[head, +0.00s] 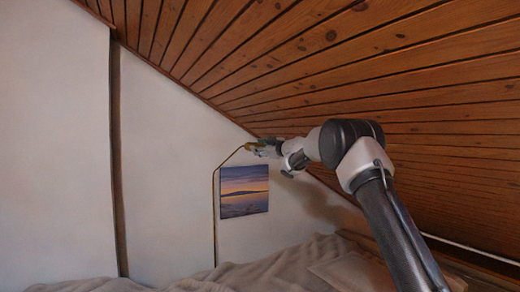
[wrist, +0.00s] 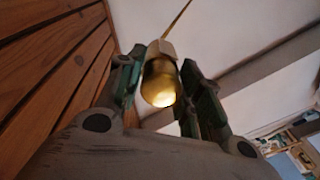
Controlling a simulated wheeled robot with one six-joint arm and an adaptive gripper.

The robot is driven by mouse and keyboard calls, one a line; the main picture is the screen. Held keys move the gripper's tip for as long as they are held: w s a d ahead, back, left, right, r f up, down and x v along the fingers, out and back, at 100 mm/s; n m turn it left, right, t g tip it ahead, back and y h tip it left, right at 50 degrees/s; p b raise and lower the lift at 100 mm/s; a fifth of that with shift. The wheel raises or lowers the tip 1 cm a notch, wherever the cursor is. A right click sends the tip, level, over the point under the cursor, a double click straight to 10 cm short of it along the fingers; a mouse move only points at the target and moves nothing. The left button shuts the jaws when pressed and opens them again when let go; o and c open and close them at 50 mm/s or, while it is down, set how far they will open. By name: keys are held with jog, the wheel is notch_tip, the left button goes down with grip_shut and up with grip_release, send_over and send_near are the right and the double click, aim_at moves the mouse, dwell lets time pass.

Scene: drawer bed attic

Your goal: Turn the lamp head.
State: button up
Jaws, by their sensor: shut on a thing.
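The lamp head (wrist: 159,82) is a small brass-coloured cup with a lit, glowing mouth. In the wrist view it sits between the two fingers of my gripper (wrist: 162,85), which is shut on it. In the head view the gripper (head: 258,148) is at the top end of the thin brass lamp stem (head: 214,215), which rises upright and bends right to the head. The lamp head is mostly hidden by the gripper in the head view. The lamp's foot is hidden behind the bedding.
The sloped wooden ceiling (head: 330,60) runs close above the arm and gripper. A sunset picture (head: 244,191) hangs on the white wall (head: 165,130) just below the gripper. Rumpled bedding (head: 255,272) lies below. A dark vertical post (head: 116,160) stands at the left.

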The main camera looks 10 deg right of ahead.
jog(key=shift+m, duration=2.8)
jog(key=o, duration=1)
jog(key=v, duration=1.2)
jog(key=shift+f, duration=0.15)
